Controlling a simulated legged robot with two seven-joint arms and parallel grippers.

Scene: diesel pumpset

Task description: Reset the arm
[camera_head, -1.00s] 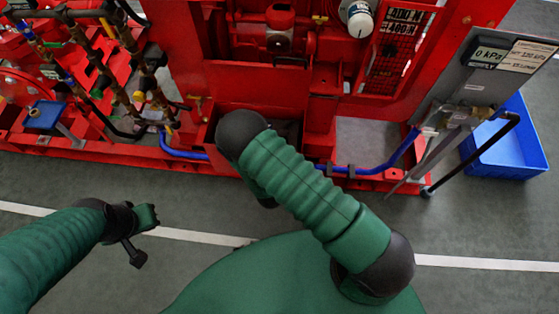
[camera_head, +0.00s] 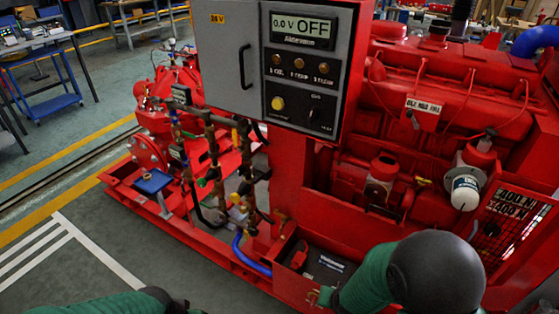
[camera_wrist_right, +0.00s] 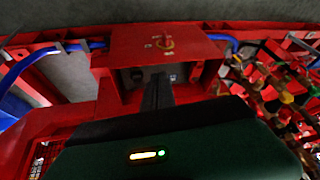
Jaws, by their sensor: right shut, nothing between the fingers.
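My right arm (camera_head: 375,280) enters at the bottom right of the head view, its dark elbow joint large in front.
The red pumpset carries a grey control cabinet (camera_head: 275,65) reading OFF. A dark battery (camera_head: 328,268) sits in a red tray near my right arm. Pipes and valves (camera_head: 215,150) stand left of it. A blue cart (camera_head: 45,85) is far left. The floor at lower left (camera_head: 75,275) is free.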

